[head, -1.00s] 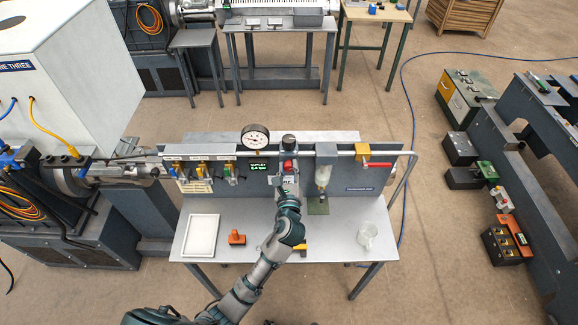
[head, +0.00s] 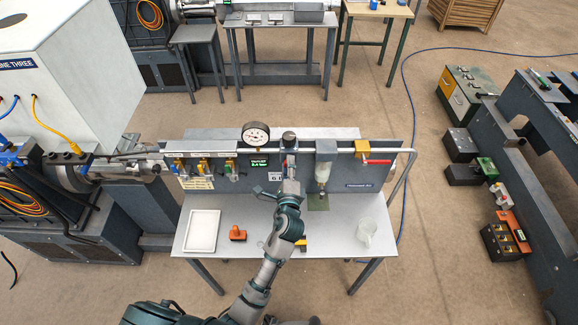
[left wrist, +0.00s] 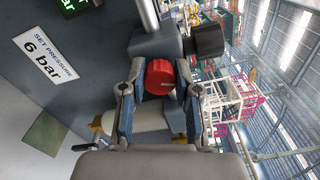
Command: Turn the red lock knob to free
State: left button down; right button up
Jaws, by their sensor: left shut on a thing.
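The red lock knob (left wrist: 160,77) shows in the left wrist view, on the grey body of the regulator (left wrist: 158,42). My left gripper (left wrist: 158,90) has one finger on each side of the knob and is shut on it. In the head view, my left gripper (head: 289,180) is up at the panel below the regulator (head: 289,142) and hides the red knob. A black knob (left wrist: 208,40) sticks out from the regulator. My right gripper is in neither view.
A round gauge (head: 256,134) and a lit green display (head: 259,163) are left of the regulator. A filter bowl (head: 323,172) and a red-handled valve (head: 365,153) are to its right. The bench holds a white tray (head: 202,231), an orange part (head: 238,233) and a clear jug (head: 366,231).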

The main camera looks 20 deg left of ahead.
pick_arm(q)
jog(key=shift+f+n+b, duration=0.15)
jog(key=shift+n, duration=0.8)
jog(key=shift+f+n+b, duration=0.1)
jog(key=shift+n+b, duration=0.05)
jog(key=shift+n, duration=0.8)
jog(key=shift+f, duration=0.1)
jog(key=c, duration=0.8)
grip_release()
jog(key=shift+s, duration=0.15)
jog(key=v, duration=1.1)
jog(key=shift+s+d, duration=0.2)
jog(key=shift+s, duration=0.15)
